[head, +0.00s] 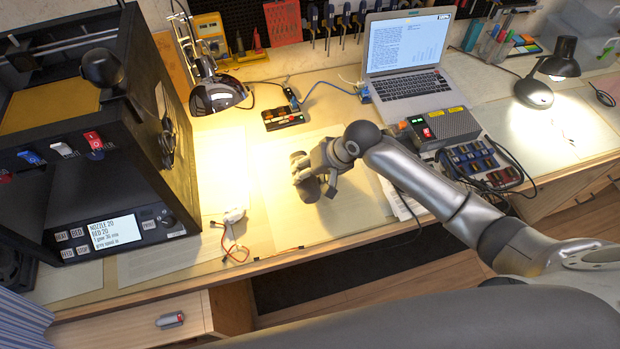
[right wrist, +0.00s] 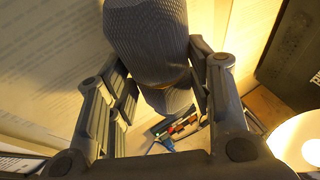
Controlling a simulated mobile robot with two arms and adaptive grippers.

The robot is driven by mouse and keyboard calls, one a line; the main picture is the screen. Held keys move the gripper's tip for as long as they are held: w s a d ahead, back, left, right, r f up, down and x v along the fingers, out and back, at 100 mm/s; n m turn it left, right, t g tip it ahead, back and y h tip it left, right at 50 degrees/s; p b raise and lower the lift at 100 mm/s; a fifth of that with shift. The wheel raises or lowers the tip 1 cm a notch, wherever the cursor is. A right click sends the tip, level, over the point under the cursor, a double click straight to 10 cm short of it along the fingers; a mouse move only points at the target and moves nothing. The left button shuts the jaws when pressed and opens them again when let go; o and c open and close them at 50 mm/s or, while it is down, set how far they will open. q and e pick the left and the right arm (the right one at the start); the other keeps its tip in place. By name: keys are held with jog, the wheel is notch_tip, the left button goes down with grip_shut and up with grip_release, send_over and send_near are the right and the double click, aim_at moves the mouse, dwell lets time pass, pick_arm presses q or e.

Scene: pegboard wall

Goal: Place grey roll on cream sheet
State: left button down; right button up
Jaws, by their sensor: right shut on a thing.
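The grey roll (right wrist: 147,38) shows large in the right wrist view, ribbed and grey, between the fingers of my right gripper (head: 311,178). The gripper is shut on it. In the head view the gripper and the roll are over the cream sheet (head: 285,222), a pale sheet lying flat on the bench in the middle. I cannot tell whether the roll touches the sheet. The gripper hides part of the roll and the sheet. My left gripper is not in view.
A black 3D printer (head: 110,150) stands at the left. A small white part with red wires (head: 233,217) lies left of the sheet. A lit lamp (head: 216,95), a laptop (head: 405,70) and a grey box (head: 443,127) stand behind. The front sheet area is clear.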

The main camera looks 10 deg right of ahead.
aim_at(315, 178)
jog(key=shift+f, duration=1.4)
jog(key=shift+f, duration=0.15)
jog(key=o, duration=1.1)
jog(key=shift+s+d, duration=0.1)
jog(key=v, duration=1.2)
